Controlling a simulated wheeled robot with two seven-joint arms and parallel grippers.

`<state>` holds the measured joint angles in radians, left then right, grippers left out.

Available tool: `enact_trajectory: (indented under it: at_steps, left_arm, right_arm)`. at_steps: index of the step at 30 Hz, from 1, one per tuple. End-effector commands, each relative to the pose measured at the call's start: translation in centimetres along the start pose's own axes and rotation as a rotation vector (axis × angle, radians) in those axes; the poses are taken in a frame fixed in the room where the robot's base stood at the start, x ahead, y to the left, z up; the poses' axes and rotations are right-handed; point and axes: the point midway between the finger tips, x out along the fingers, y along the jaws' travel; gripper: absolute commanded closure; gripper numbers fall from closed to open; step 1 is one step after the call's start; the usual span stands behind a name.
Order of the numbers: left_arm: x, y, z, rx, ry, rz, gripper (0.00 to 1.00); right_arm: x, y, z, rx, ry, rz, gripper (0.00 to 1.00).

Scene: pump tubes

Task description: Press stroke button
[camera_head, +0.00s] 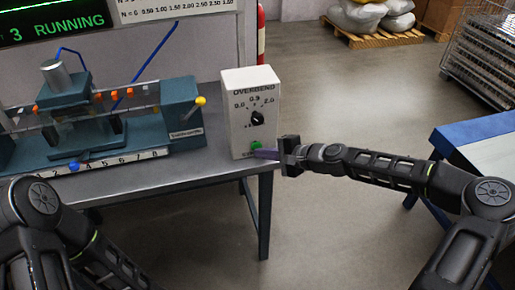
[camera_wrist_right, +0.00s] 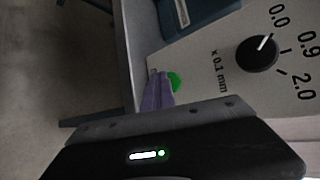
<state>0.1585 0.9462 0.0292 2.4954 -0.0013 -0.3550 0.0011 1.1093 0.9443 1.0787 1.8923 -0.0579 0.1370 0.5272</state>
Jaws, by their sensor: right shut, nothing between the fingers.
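A white control box (camera_head: 237,90) marked OVERBEND stands at the right end of the grey table. The box, dial (camera_wrist_right: 257,54) and green button (camera_wrist_right: 174,82) also show in the right wrist view. My right gripper (camera_head: 262,154) is shut and empty, its purple fingertips at the green button and partly covering it. I cannot tell whether they touch it. My left arm is at the lower left; its gripper is not in view.
A teal tube-bending machine (camera_head: 70,120) with a yellow-knobbed lever (camera_head: 200,101) and a numbered scale stands left of the box. A screen (camera_head: 50,22) above reads 3 RUNNING. A blue-topped table (camera_head: 470,135) stands at right. The floor between is clear.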

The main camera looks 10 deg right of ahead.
Motion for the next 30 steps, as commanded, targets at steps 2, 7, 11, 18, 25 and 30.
enact_trajectory:
  at_steps: [2, 7, 11, 18, 25, 30]
  left_arm:
    - [-0.2, 0.1, 0.0, 0.0, 0.0, 0.0, 0.45]
    - [-0.3, 0.1, 0.0, 0.0, 0.0, 0.0, 0.45]
    - [-0.3, 0.1, 0.0, 0.0, 0.0, 0.0, 0.45]
    - [-0.3, 0.1, 0.0, 0.0, 0.0, 0.0, 0.45]
    - [-0.6, 0.2, 0.0, 0.0, 0.0, 0.0, 0.45]
    - [-1.1, 0.4, 0.0, 0.0, 0.0, 0.0, 0.45]
  right_arm:
    - [-0.4, 0.2, 0.2, 0.001, 0.003, -0.001, 1.0]
    - [-1.0, 0.6, 0.7, 0.001, 0.002, -0.001, 1.0]
    - [-1.2, 0.8, 0.8, 0.001, 0.002, -0.001, 1.0]
    - [-1.2, 0.8, 0.8, 0.0, 0.001, -0.001, 1.0]
    - [-1.8, 1.2, 1.3, 0.001, 0.001, 0.0, 1.0]
    - [-3.0, 2.0, 2.1, 0.002, 0.001, 0.0, 1.0]
